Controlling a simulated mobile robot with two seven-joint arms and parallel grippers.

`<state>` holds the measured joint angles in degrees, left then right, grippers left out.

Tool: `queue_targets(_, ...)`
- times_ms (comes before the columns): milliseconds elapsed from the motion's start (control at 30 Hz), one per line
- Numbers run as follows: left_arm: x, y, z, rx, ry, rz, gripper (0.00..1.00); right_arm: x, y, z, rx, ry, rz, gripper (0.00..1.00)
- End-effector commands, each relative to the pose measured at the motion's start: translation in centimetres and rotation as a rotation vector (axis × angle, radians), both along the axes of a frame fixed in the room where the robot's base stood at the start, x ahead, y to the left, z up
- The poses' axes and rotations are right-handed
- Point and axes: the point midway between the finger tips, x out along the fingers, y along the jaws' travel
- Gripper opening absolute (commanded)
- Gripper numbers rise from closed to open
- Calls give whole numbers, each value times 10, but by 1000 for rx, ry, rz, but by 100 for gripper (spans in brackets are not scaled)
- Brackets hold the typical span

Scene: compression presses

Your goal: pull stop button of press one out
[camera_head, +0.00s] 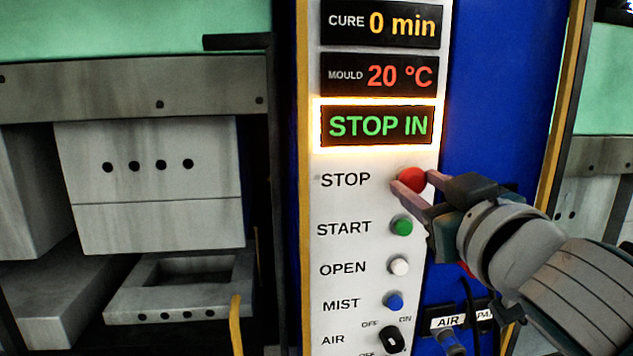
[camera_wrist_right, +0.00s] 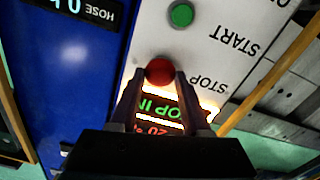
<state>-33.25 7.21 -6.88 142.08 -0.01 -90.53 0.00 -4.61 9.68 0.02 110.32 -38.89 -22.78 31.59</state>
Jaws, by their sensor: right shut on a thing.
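The red stop button (camera_head: 411,179) sits on the white control panel (camera_head: 340,205) of the press, to the right of the word STOP. My right gripper (camera_head: 412,184) comes in from the right and is shut on the button, one finger on each side. In the right wrist view the red stop button (camera_wrist_right: 159,71) shows between the two fingertips (camera_wrist_right: 160,76), with the panel upside down. A lit display (camera_head: 378,126) above the button reads STOP IN in green, with a glowing frame. My left gripper is not in view.
Below the stop button are a green start button (camera_head: 401,227), a white open button (camera_head: 399,267), a blue mist button (camera_head: 394,301) and a black air knob (camera_head: 392,339). The grey mould blocks (camera_head: 150,185) are at the left. A yellow post (camera_head: 304,120) edges the panel.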

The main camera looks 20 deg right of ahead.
Motion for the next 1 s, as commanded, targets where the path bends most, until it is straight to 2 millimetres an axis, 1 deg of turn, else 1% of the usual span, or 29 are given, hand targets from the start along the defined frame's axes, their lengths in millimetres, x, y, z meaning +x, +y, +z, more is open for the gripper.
queue_targets(233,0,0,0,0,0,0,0,-2,1,0,2,0,1,0)
queue_targets(400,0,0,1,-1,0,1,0,-16,4,0,2,1,-1,0)
queue_targets(633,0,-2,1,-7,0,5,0,-17,4,1,0,-2,1,0)
queue_targets(667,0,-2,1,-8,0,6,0,-17,4,1,0,-2,1,49)
queue_targets(900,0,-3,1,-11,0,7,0,-17,4,0,0,-1,0,76)
queue_targets(933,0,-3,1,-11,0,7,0,-17,4,0,0,-1,0,78)
queue_targets(1000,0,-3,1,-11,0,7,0,-17,4,0,0,-1,0,78)
